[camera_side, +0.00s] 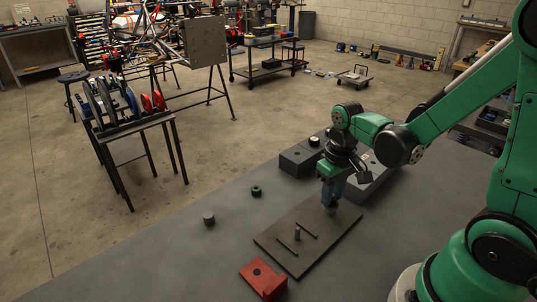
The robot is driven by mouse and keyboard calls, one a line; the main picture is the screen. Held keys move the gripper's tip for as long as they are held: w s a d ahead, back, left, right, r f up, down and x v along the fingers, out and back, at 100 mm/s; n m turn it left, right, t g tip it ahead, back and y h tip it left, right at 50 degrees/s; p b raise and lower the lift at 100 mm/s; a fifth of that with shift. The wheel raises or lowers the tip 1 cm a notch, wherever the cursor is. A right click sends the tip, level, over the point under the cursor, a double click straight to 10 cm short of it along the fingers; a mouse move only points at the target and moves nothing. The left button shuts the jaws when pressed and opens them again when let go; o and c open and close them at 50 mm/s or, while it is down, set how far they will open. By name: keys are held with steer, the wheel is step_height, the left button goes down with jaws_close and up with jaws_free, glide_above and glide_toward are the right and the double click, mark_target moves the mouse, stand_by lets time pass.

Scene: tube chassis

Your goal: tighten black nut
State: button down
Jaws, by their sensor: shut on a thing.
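My gripper (331,203) points down at the far corner of a dark flat plate (276,243). Its blue fingers are shut on a small piece, mostly hidden between them; its colour and shape cannot be told. I cannot clearly make out the black nut. A short upright post (297,233) and thin dark rods (309,230) show on the plate, left of and nearer than my gripper. A green nut-like ring (256,190) and a grey cylinder (208,219) rest on the table to the left, apart from the plate.
A red block with a hole (263,279) sits at the plate's near left edge. A dark grey block (298,161) stands behind my gripper, and another grey block (376,178) is beside it. The grey table (165,262) is clear at the left.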

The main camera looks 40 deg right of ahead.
steer(key=m, duration=0.4)
steer(key=c, duration=0.8)
jaws_free()
